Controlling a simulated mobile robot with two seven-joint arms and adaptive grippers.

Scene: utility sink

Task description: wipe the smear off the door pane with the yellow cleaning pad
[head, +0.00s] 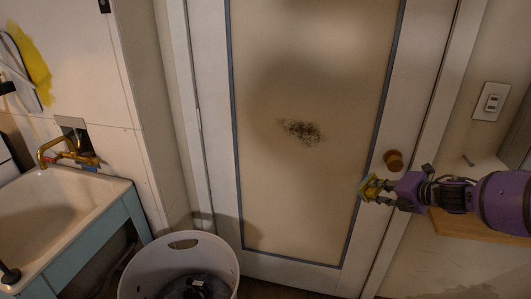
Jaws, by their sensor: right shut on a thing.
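The door pane (300,200) is a beige panel with a grey-blue border in a white door. A dark, speckled smear (302,131) sits near the middle of the pane. My right gripper (370,188) comes in from the right and is shut on the yellow cleaning pad (366,183). The pad is small in view and partly hidden by the fingers. It is below and to the right of the smear, apart from it, near the pane's right border. I cannot tell whether the pad touches the door. My left gripper is not in view.
A round brown door knob (393,160) is just above my right gripper. A white sink (60,205) with a brass tap (62,150) is at left. A white basket (180,255) with dark contents stands before the door. A wooden ledge (470,228) is below my right arm.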

